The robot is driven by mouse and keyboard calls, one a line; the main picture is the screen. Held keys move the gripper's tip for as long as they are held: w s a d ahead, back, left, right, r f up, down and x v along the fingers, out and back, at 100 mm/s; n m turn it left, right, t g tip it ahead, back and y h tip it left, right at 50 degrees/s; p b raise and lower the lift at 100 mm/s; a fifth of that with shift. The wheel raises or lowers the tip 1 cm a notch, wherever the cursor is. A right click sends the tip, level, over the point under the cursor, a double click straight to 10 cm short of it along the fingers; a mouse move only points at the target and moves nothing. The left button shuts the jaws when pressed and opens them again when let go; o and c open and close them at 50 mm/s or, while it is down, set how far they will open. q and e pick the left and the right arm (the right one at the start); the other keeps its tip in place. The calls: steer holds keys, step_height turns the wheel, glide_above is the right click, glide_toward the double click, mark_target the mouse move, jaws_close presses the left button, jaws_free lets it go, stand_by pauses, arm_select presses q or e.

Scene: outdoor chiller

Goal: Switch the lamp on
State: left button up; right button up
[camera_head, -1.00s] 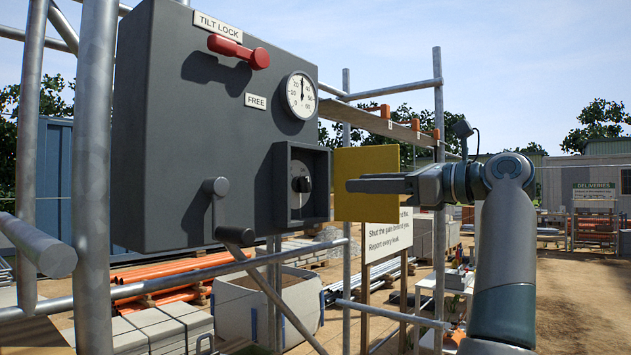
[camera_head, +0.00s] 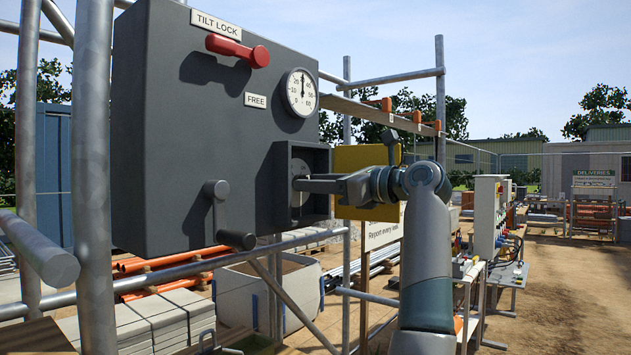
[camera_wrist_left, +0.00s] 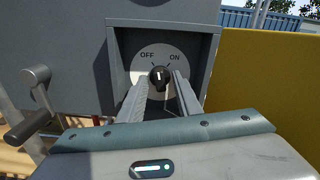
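In the left wrist view a black rotary knob (camera_wrist_left: 158,77) sits on a round pale dial (camera_wrist_left: 145,66) marked OFF and ON, inside a recessed grey housing (camera_wrist_left: 113,65). Its white mark points about straight up, between the two words. My left gripper (camera_wrist_left: 162,77) is open, with one finger on each side of the knob; I cannot tell whether they touch it. No lamp is recognisable. My right gripper is out of view.
The dark grey panel (camera_head: 160,130) also carries a red TILT LOCK handle (camera_head: 238,50), a gauge (camera_head: 301,93) and a grey crank (camera_head: 218,208). A yellow plate (camera_head: 365,158) stands beside the housing. Scaffold tubes (camera_head: 92,160) run at the left and below.

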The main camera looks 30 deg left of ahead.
arm_select(q)
jaws_close()
steer(key=shift+m, duration=0.5)
steer(key=m, duration=0.8)
steer(key=shift+p, duration=0.3)
steer(key=shift+m, duration=0.3)
